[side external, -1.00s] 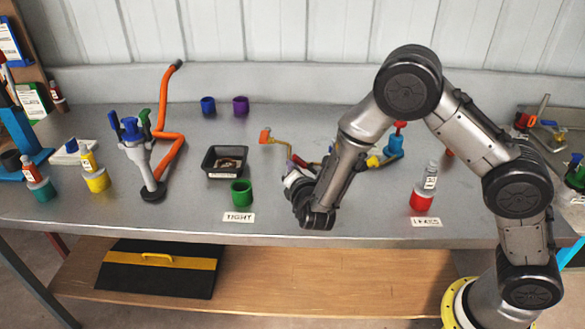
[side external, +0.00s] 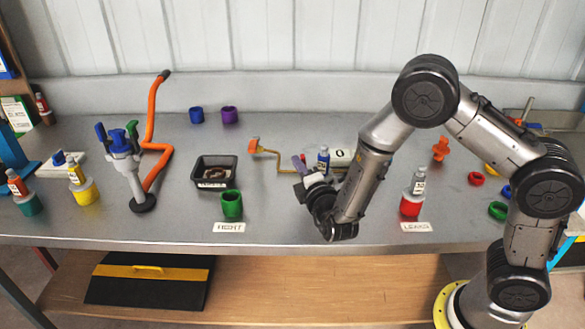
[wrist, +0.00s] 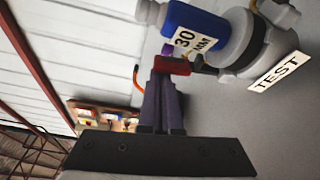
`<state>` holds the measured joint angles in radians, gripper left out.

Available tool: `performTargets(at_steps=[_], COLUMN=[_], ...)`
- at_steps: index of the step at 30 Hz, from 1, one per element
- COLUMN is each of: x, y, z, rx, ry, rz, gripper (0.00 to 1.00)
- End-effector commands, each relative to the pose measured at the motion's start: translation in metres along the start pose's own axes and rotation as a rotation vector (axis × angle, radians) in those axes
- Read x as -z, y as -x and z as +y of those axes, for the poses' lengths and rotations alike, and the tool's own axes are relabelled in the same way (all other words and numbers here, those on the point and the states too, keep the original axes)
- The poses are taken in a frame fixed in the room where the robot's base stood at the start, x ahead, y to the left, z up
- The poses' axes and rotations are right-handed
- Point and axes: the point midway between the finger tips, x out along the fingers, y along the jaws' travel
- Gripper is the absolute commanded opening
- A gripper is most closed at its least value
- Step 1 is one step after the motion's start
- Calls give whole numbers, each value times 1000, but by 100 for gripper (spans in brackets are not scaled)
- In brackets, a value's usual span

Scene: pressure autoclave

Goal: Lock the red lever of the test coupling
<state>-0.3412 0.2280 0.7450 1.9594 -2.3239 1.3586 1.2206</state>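The test coupling (wrist: 262,45) is a pale grey and white body with a TEST label in the wrist view. A blue part (wrist: 193,22) marked 30 adjoins it. Its red lever (wrist: 172,65) sticks out at the coupling's left, at my fingertips. In the side view my gripper (side external: 303,176) is low over the bench beside the white coupling (side external: 342,158) and the blue part (side external: 323,160).
A green cup (side external: 231,205) and black tray (side external: 214,161) stand left of my gripper. A grey bottle in a red cup (side external: 411,206) stands to the right. A bent yellow rod with an orange end (side external: 254,146) lies behind. The bench front is mostly clear.

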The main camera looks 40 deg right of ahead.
Motion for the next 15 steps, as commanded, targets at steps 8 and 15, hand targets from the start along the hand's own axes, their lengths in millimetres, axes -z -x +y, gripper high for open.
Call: performTargets(at_steps=[8,15], x=[-10,-13], y=[3,4], z=[0,-1], rx=[3,3], ry=[3,4], rz=[-2,-3], gripper=[0,0])
